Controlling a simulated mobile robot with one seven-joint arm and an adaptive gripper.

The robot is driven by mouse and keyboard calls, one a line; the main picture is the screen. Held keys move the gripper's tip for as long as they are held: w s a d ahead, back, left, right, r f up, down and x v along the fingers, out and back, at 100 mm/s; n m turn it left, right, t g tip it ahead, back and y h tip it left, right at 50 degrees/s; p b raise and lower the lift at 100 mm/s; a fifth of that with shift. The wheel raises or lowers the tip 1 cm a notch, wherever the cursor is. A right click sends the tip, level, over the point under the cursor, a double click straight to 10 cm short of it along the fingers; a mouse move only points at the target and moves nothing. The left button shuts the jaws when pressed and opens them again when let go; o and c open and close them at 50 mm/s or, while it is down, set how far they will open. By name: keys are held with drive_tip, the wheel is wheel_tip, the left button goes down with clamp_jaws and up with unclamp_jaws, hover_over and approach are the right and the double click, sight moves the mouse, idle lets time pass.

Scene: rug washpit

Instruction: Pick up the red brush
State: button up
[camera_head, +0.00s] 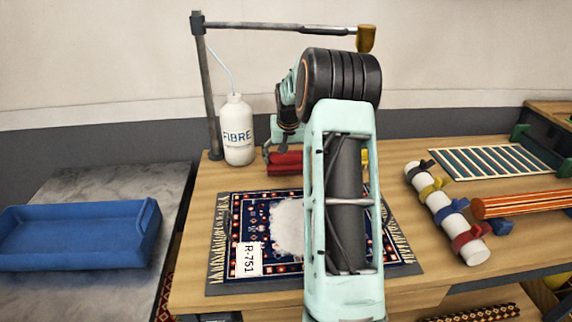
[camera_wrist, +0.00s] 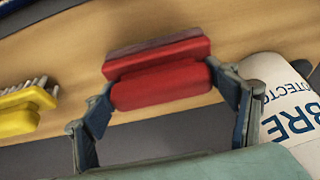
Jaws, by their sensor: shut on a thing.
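The red brush (camera_wrist: 160,84) is a red block with a rounded red grip, and my gripper (camera_wrist: 162,98) is shut on it, one finger at each end. In the head view the red brush (camera_head: 284,163) shows just behind the rug, partly hidden by my arm. My gripper (camera_head: 285,150) also shows there, partly hidden. I cannot tell whether the brush touches the wooden table or is held slightly above it. Its underside is hidden.
A white bottle marked FIBRE (camera_head: 237,130) stands close left of the gripper. A yellow brush (camera_wrist: 22,108) lies near on the other side. A patterned rug (camera_head: 240,220) lies in front. A blue tray (camera_head: 75,233) is at left, a white roll with coloured clamps (camera_head: 447,212) at right.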

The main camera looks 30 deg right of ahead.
drive_tip(key=shift+f, duration=0.1)
drive_tip(key=shift+c, duration=0.9)
drive_tip(key=shift+r, duration=0.6)
wheel_tip(320, 180, up, 2)
drive_tip(key=shift+r, duration=0.2)
drive_tip(key=s+a+r, duration=0.8)
drive_tip(key=s+r, duration=0.1)
drive_tip(key=s, duration=0.2)
drive_tip(key=shift+a+r+b, duration=0.25)
drive_tip(key=shift+a+b, duration=0.05)
drive_tip(key=shift+b, duration=0.05)
